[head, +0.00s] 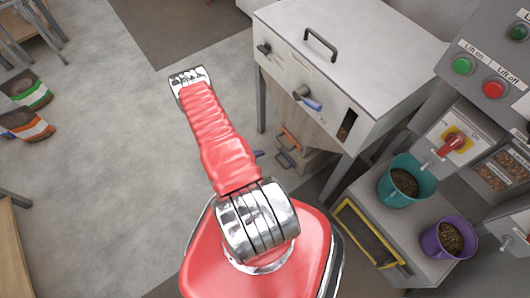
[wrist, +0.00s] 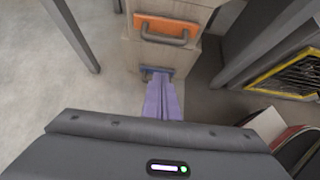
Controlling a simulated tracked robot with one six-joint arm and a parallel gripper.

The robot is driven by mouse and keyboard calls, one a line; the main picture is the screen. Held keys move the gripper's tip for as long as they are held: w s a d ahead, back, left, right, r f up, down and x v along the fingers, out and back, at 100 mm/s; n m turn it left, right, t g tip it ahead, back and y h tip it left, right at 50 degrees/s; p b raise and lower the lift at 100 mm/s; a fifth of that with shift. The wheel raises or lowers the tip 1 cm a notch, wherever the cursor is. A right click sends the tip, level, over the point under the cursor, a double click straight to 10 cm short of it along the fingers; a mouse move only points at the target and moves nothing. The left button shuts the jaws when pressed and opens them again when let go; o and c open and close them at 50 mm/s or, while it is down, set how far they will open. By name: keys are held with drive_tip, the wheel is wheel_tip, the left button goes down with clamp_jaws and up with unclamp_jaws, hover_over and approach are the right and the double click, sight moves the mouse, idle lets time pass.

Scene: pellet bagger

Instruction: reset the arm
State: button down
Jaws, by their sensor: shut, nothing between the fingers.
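My arm (head: 222,150) is red with silver joints and reaches up the middle of the head view. In the wrist view my gripper (wrist: 165,98) shows as two lavender fingers lying side by side, shut and empty. The fingertips point toward the blue handle (wrist: 156,72) of a low drawer; I cannot tell whether they touch it. An orange handle (wrist: 164,31) is on the drawer above. In the head view the arm hides most of the gripper.
A white-topped machine (head: 345,45) with levers stands at the right. Teal (head: 384,187) and purple (head: 431,245) buckets of pellets sit on a bench beside a panel with a green (head: 461,66) and a red button (head: 495,90). Bags (head: 25,90) lie at left. The floor between is clear.

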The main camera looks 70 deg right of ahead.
drive_tip(key=shift+v, duration=0.75)
drive_tip(key=s+a+r+m+g+y, duration=0.2)
drive_tip(key=s+a+r+m+g, duration=0.2)
drive_tip(key=s+a+r, duration=0.15)
drive_tip(key=w+a+r+m+t+y, duration=0.1)
drive_tip(key=w+a+r+m, duration=0.3)
drive_tip(key=r, duration=0.8)
drive_tip(key=w+a+r+m+t+y, duration=0.2)
drive_tip(key=w+a+r, duration=0.35)
drive_tip(key=r, duration=0.55)
drive_tip(key=w+a+r+m+t+y, duration=0.15)
drive_tip(key=w+a+r, duration=0.3)
drive_tip(key=r, duration=0.75)
drive_tip(key=a+r+t+y, duration=0.1)
drive_tip(key=a+r+t, duration=0.4)
drive_tip(key=a+r, duration=0.5)
drive_tip(key=w+a+r+t+y, duration=0.1)
drive_tip(key=a+r+t, duration=0.4)
drive_tip(key=a+r, duration=0.6)
wheel_tip(320, 180, up, 6)
drive_tip(key=shift+a+r, duration=0.2)
